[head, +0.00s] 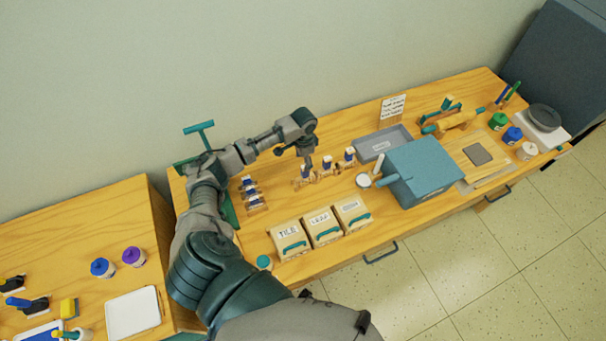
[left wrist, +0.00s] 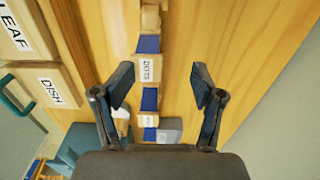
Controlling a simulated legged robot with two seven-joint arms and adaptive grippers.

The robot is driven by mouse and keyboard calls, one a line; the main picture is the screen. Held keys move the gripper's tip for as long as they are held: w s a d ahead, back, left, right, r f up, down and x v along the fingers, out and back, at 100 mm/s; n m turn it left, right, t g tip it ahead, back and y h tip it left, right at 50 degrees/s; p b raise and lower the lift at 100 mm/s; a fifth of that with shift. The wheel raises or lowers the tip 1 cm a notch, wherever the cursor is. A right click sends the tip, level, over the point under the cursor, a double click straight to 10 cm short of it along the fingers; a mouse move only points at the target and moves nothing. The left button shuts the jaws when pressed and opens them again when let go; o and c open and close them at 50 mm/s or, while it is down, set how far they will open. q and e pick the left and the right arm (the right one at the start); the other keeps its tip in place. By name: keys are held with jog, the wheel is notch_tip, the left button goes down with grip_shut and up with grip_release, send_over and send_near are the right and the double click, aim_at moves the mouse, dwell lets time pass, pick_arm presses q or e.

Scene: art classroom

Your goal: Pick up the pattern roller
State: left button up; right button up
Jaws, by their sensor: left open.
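Small pattern rollers with wooden bodies, white labels and dark blue parts stand on the wooden table, one (head: 327,163) and another (head: 350,155) right of my left gripper. My left gripper (head: 307,160) points down from above, close over the roller row. In the left wrist view, a roller labelled DOTS (left wrist: 149,69) lies between the spread fingers of my left gripper (left wrist: 162,90), with space at both sides. Another labelled roller (left wrist: 149,119) is nearer the palm. I cannot tell the height gap. My right gripper is not in view.
Labelled boxes TILE (head: 290,240), LEAF (head: 322,226) and DISH (head: 352,212) stand along the front edge. A blue-grey box (head: 425,170) and a grey tray (head: 382,142) stand to the right. More small rollers (head: 250,190) stand left. The wall is close behind.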

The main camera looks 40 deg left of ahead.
aim_at(305, 174)
pick_arm(q)
jog(key=shift+s+d+f, duration=0.1)
jog(key=shift+d+f, duration=0.05)
jog(key=shift+f, duration=0.25)
jog(key=shift+s+d+f, duration=0.1)
jog(key=shift+d+f, duration=0.05)
jog(key=shift+f, duration=0.25)
jog(key=shift+d+f, duration=0.4)
jog(key=shift+f, duration=0.15)
jog(key=f, duration=0.3)
jog(key=shift+s+d+f, duration=0.2)
jog(key=shift+f, duration=0.15)
jog(key=shift+a+f, duration=0.3)
jog(key=shift+f, duration=0.2)
jog(key=shift+s+a+f, duration=0.1)
jog(key=shift+a, duration=0.05)
jog(key=c, duration=0.7)
jog(key=shift+d+r, duration=0.25)
jog(key=shift+c, duration=1.4)
jog(key=shift+d, duration=0.15)
jog(key=shift+r, duration=0.1)
grip_shut()
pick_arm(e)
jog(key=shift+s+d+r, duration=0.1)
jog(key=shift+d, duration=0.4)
pick_arm(q)
jog(key=shift+a, duration=0.2)
